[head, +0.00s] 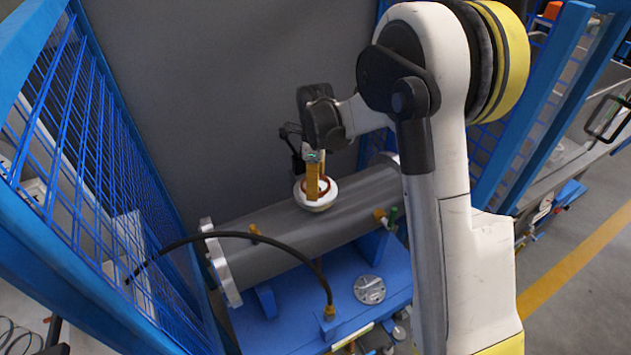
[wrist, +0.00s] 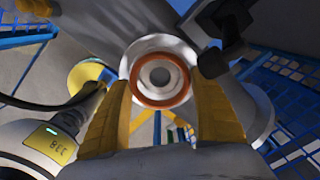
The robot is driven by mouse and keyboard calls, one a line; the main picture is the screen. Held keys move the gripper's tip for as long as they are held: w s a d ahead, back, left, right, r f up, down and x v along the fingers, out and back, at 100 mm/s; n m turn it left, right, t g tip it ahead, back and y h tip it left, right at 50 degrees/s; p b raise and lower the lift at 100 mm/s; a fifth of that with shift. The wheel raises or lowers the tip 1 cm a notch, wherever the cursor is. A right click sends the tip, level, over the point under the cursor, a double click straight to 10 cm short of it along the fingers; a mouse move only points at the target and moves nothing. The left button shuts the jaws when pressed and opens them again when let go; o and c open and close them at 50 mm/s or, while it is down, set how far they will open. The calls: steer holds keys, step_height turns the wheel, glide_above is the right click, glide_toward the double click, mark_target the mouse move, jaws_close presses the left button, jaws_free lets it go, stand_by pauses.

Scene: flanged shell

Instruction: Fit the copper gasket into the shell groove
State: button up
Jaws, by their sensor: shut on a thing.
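My gripper (head: 316,190), with yellow fingers, points down at the top of the grey cylindrical shell (head: 272,233). The copper gasket (wrist: 160,105) is a thin reddish ring between the fingertips, and the gripper is shut on it. In the wrist view the gasket lines up with a pale round flange face (wrist: 163,44) that has a hole in its middle. The white flange also shows on the shell in the head view (head: 318,206). A finger covers part of the ring there. I cannot tell whether the gasket lies in the groove or just above it.
The shell lies on a blue stand (head: 340,270) with a grey metal disc (head: 369,289) on it. A black hose (head: 285,251) arcs in front of the shell. Blue mesh fencing (head: 90,150) stands at left, and a grey wall (head: 220,90) behind.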

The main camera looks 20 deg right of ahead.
steer(key=shift+f+b, duration=0.5)
steer(key=shift+f, duration=0.3)
steer(key=o, duration=1.4)
steer(key=shift+o, duration=0.2)
steer(key=shift+r, duration=0.1)
step_height(320, 180, up, 12)
